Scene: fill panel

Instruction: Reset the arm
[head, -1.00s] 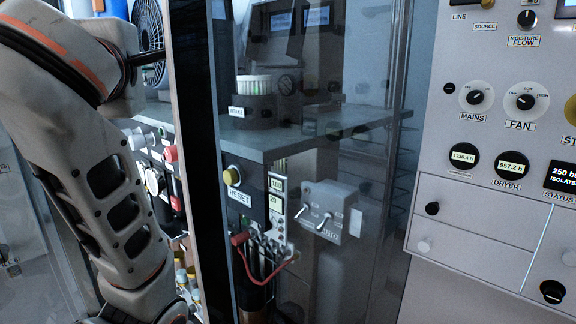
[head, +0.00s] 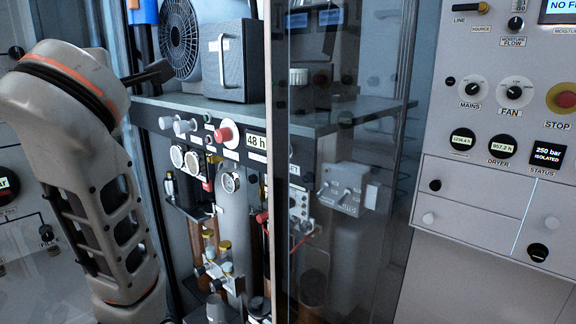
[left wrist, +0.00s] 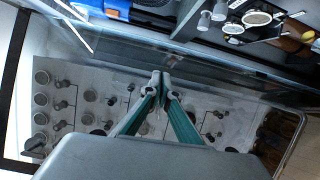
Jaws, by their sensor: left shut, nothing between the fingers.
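My left arm (head: 85,180) stands at the left of the head view, in front of the open part of the cabinet. My left gripper (left wrist: 160,80) shows in the left wrist view, with its green fingers closed together at the tips and nothing between them. In the head view I cannot make out its fingertips. My right arm and gripper are in neither view.
A glass door (head: 340,150) with a dark edge covers the cabinet's right part. Its open left part shows a fan (head: 180,38), a grey box (head: 230,60), a red button (head: 227,134) and gauges. A control panel (head: 490,200) stands at the right.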

